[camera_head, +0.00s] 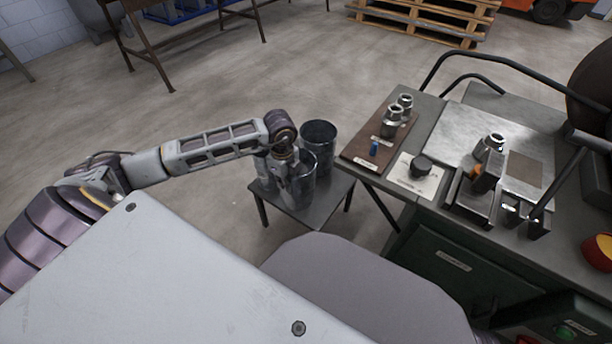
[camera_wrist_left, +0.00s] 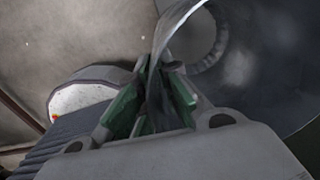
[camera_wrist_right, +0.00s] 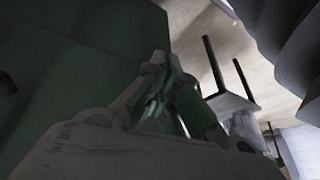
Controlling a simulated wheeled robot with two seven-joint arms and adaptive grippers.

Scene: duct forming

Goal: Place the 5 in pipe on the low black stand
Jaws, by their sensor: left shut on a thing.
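Several grey metal pipes stand close together at the low dark stand (camera_head: 322,207) left of the workbench. My left gripper (camera_head: 288,163) comes down on the front pipe (camera_head: 303,180) and partly covers it. In the left wrist view the green-padded fingers (camera_wrist_left: 158,88) are shut on the wall of a wide shiny pipe (camera_wrist_left: 245,65), at its rim. Another upright pipe (camera_head: 319,145) stands just behind. I cannot read which pipe is 5 in, nor tell whether the held one touches the stand. My right gripper (camera_wrist_right: 165,85) looks shut and empty; it is hidden in the head view.
The workbench (camera_head: 428,222) at right carries a brown board (camera_head: 362,149) with small metal fittings, a white sheet (camera_head: 407,183) with a black round part, and a metal fixture (camera_head: 470,200). Black tube rails (camera_head: 505,65) rise over it. Floor left of the stand is clear.

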